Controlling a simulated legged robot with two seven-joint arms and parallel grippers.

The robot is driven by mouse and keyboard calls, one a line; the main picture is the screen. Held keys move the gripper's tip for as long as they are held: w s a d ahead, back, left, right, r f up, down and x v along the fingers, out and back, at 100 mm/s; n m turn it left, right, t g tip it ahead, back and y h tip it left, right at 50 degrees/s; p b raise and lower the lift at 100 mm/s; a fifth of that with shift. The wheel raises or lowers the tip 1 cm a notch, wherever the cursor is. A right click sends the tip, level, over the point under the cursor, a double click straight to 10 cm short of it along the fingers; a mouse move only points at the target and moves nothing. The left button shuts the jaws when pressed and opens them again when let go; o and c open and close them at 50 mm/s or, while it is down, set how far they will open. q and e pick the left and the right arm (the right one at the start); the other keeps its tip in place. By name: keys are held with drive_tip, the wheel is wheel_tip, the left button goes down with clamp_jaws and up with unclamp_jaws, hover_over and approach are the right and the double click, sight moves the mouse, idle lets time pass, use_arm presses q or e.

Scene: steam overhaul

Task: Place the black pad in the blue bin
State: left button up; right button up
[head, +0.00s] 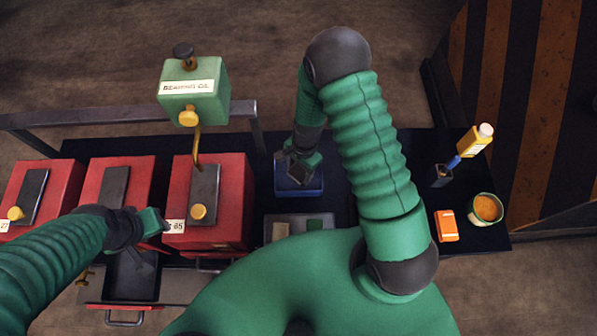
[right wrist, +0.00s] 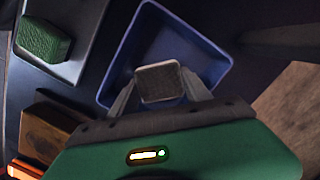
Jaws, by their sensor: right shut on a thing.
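My right gripper (head: 299,170) is over the blue bin (head: 299,192) in the head view. In the right wrist view, my right gripper (right wrist: 160,92) is shut on the black pad (right wrist: 160,80), which looks dark grey with a paler rim. The pad shows in front of the open blue bin (right wrist: 218,68); its exact height above the bin floor cannot be told. The visible bin floor is bare. In the head view the pad is hard to make out between the fingers. My left gripper (head: 155,222) is beside the red box marked 65, its jaw state unclear.
A grey tray (head: 270,222) with a green pad (head: 314,224) lies in front of the bin. Red boxes (head: 232,205) stand left, with a green oil box (head: 193,90) above. An orange case (head: 447,226), a green-rimmed bowl (head: 486,208) and a yellow bottle (head: 474,140) are right.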

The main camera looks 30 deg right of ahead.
use_arm(q)
drive_tip(key=shift+w+a+f, duration=0.15)
drive_tip(key=shift+w+a, duration=0.05)
use_arm(e)
drive_tip(key=shift+w+a+f, duration=0.15)
drive_tip(key=shift+f, duration=0.55)
use_arm(q)
drive_tip(key=shift+s+a, duration=0.1)
drive_tip(key=shift+s, duration=0.05)
use_arm(e)
drive_tip(key=shift+r, duration=0.1)
use_arm(q)
drive_tip(key=shift+f, duration=0.1)
use_arm(e)
drive_tip(key=shift+f, duration=0.2)
drive_tip(key=o, duration=1.5)
use_arm(q)
drive_tip(key=shift+d, duration=0.2)
